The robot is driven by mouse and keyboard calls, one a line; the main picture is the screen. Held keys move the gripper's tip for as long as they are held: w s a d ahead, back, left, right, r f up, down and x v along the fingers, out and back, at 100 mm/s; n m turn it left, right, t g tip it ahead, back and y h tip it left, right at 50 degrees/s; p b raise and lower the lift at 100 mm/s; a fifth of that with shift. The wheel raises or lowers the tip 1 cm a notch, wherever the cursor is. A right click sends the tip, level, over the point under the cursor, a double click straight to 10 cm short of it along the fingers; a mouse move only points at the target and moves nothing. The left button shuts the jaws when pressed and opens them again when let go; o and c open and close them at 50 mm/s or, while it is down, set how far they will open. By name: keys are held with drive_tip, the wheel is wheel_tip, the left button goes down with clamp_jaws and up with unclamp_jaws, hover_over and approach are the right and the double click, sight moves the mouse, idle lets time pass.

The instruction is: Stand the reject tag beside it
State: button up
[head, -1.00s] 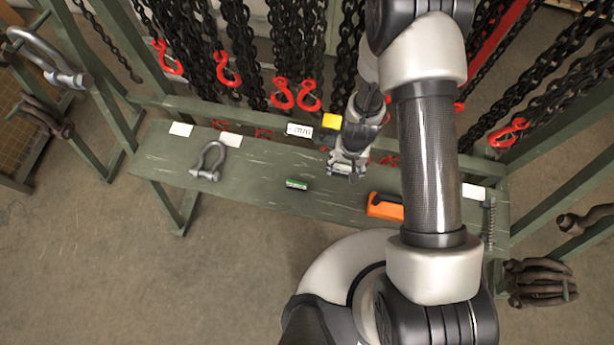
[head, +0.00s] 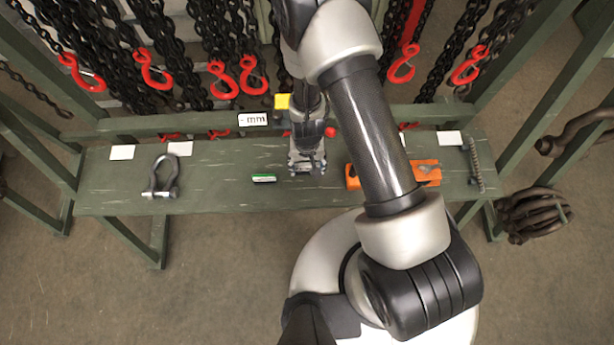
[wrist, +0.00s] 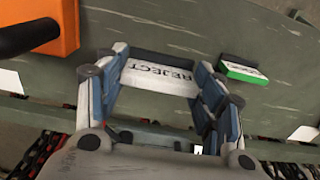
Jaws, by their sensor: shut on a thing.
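The reject tag (wrist: 158,77) is a white plate with dark lettering reading REJECT, upside down in the wrist view. My gripper (wrist: 155,85) is shut on it, with a finger at each end of the tag. In the head view my gripper (head: 307,170) is low over the green bench (head: 220,190), and the tag is not clear there. I cannot tell whether the tag touches the bench. A steel shackle (head: 163,178) lies on the bench's left part. A threaded rod (head: 476,165) lies at its right end.
A small green-and-white box (head: 263,178) is just left of my gripper; the wrist view shows it too (wrist: 243,69). An orange object (head: 425,172) is to the right, partly behind my arm. White cards (head: 122,152) line the back edge. Chains with red hooks (head: 222,78) hang behind.

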sight(307, 179)
wheel_tip(307, 179, down, 8)
drive_tip(key=b, duration=0.6)
drive_tip(key=shift+r, duration=0.35)
drive_tip(key=o, duration=0.6)
drive_tip(key=shift+f, duration=0.2)
drive_tip(key=o, duration=0.4)
drive_tip(key=shift+r, duration=0.1)
